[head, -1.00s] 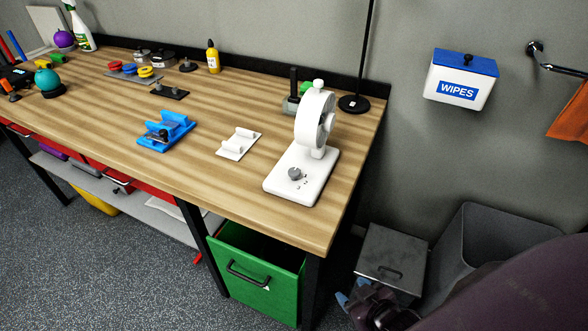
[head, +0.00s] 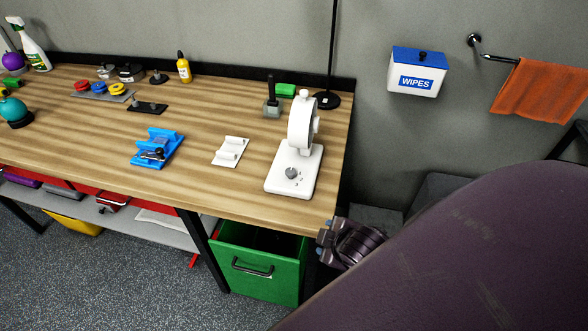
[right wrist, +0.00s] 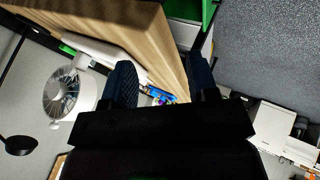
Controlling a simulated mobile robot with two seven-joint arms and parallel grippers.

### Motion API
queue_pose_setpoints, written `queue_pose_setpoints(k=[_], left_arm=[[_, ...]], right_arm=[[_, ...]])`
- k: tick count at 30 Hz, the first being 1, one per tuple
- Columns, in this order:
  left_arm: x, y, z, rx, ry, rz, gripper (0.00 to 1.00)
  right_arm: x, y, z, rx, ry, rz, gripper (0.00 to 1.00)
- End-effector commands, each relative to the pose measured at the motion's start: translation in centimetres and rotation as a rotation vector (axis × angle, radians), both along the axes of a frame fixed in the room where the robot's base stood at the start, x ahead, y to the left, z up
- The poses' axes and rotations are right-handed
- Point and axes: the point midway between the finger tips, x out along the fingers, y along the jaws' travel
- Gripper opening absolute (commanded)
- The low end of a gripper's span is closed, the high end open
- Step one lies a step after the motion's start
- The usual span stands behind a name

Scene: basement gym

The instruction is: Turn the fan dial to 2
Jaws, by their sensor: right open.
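A white desk fan (head: 301,128) stands upright on a white base (head: 304,178) near the right end of the wooden workbench. A grey dial (head: 292,173) sits on the front of its base; its setting is too small to read. The fan also shows in the right wrist view (right wrist: 62,92), at the left. My right gripper (head: 324,236) is at the bench's front right corner, below and right of the dial, touching neither fan nor dial. In the right wrist view its two dark fingers (right wrist: 162,84) are apart with nothing gripped between them. My left gripper is not in view.
A white bracket (head: 230,152) and a blue holder (head: 157,148) lie left of the fan on the bench (head: 205,187). A black stand base (head: 326,101) is behind the fan. A wipes box (head: 417,75) hangs on the wall.

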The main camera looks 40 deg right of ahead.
Motion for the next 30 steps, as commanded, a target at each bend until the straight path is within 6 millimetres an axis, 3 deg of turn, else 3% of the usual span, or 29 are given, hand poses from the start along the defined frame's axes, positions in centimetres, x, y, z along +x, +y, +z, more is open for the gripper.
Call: queue_pose_setpoints(k=[5, 15, 21, 25, 30], left_arm=[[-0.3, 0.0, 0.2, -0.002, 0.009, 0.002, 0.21], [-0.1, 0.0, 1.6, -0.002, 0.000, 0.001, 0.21], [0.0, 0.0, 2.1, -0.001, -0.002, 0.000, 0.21], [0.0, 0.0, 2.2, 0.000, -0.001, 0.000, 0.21], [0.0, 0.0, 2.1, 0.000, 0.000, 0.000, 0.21]], right_arm=[[2.2, -0.8, 1.2, -0.310, -0.031, 0.306, 0.54], [6.9, -2.3, 4.3, -1.186, -0.045, 1.024, 0.54], [8.5, -2.9, 5.6, -1.623, -0.011, 1.313, 0.54], [9.0, -3.1, 5.9, -1.786, 0.010, 1.409, 0.54], [9.6, -3.1, 5.9, -1.858, 0.018, 1.450, 0.54]])
